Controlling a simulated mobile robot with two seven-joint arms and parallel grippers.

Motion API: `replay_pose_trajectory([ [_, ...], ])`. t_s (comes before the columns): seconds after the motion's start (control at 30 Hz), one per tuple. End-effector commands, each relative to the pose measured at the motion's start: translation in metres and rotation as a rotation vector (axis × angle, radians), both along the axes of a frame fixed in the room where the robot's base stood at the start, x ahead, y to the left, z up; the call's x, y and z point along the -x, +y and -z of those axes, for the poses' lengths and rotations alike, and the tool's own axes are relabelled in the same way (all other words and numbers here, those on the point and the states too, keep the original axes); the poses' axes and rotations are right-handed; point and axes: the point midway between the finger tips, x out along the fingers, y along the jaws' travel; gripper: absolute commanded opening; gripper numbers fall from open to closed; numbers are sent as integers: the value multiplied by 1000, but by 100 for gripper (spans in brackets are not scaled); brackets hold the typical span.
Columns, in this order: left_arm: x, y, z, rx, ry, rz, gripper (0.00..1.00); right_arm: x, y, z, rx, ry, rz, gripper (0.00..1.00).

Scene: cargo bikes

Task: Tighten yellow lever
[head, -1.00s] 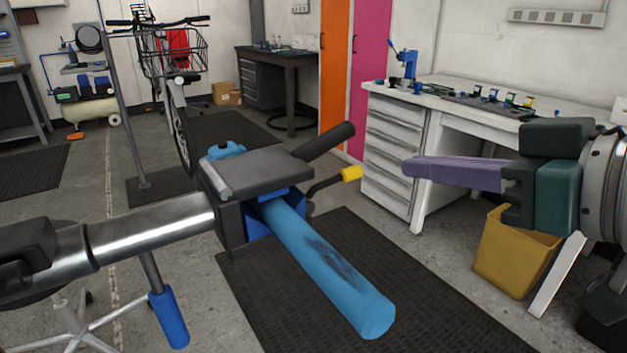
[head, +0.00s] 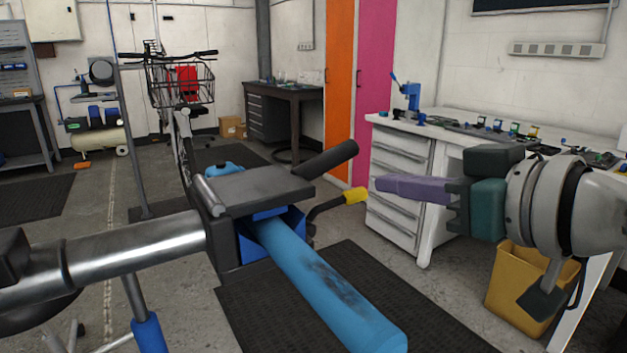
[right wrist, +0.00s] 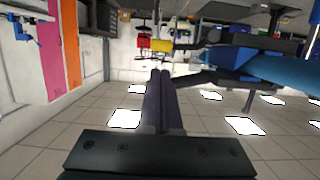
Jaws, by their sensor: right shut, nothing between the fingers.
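The yellow lever (head: 355,196) is the yellow tip of a short dark crank on the right side of the repair stand's clamp (head: 262,190). A blue tube (head: 325,285) is in the clamp. My right gripper (head: 379,184) has purple fingers shut together and empty, pointing left, with their tips just right of the yellow tip in the head view. In the right wrist view the shut fingers (right wrist: 160,73) point at the yellow lever (right wrist: 161,45), which appears just beyond them. I cannot tell whether they touch. My left gripper is not in view.
A dark handle (head: 327,160) sticks out of the clamp above the lever. A white workbench (head: 398,190) with tools stands behind my right gripper, and a yellow bin (head: 515,285) is below it. A bike with a basket (head: 182,85) stands at the back.

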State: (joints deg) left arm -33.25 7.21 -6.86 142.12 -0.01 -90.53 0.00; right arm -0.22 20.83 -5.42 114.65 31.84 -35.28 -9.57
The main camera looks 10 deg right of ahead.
Motion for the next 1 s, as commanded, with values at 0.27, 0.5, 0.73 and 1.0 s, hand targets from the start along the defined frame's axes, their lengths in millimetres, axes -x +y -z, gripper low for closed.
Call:
replay_pose_trajectory([
  [0.27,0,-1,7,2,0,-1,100,-38,14,11,-2,1,0,0],
  [0.5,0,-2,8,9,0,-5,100,-47,17,13,0,1,0,0],
  [0.73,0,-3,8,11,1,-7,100,-47,17,13,0,1,0,0],
  [1.0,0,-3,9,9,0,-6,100,-47,17,16,-36,14,0,0],
])
